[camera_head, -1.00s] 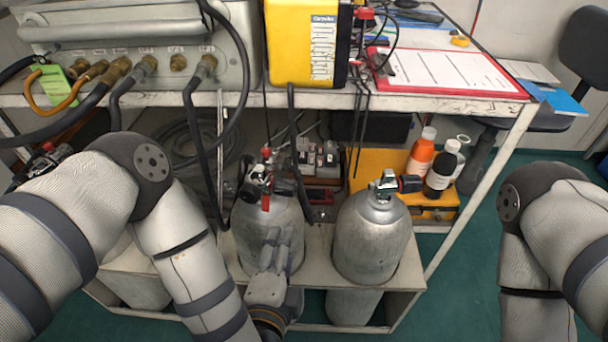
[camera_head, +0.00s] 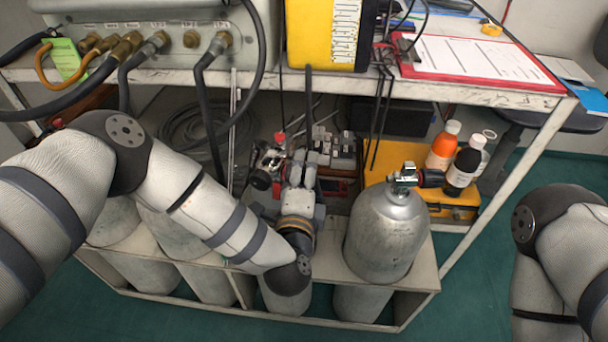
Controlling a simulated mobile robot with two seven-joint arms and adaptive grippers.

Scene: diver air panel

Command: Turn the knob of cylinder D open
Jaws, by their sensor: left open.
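A grey cylinder (camera_head: 385,238) stands upright at the right of the low rack. Its metal valve (camera_head: 404,178) carries a black knob with a red band (camera_head: 430,178) on the right side. A second valve (camera_head: 271,160) with a dark knob (camera_head: 260,180) shows to the left, its cylinder mostly hidden by my left arm. I see no letter marking cylinder D. My left gripper (camera_head: 308,163) is open, just right of the second valve and left of the right-hand cylinder's valve. I cannot tell whether it touches anything. My right gripper is out of view; only its arm shows.
The cylinders stand in a rack (camera_head: 420,280) under a table edge (camera_head: 470,97). A hose hangs down near my left gripper. An orange bottle (camera_head: 443,145) and a black bottle (camera_head: 464,166) stand on a yellow case (camera_head: 450,205) behind the right-hand valve.

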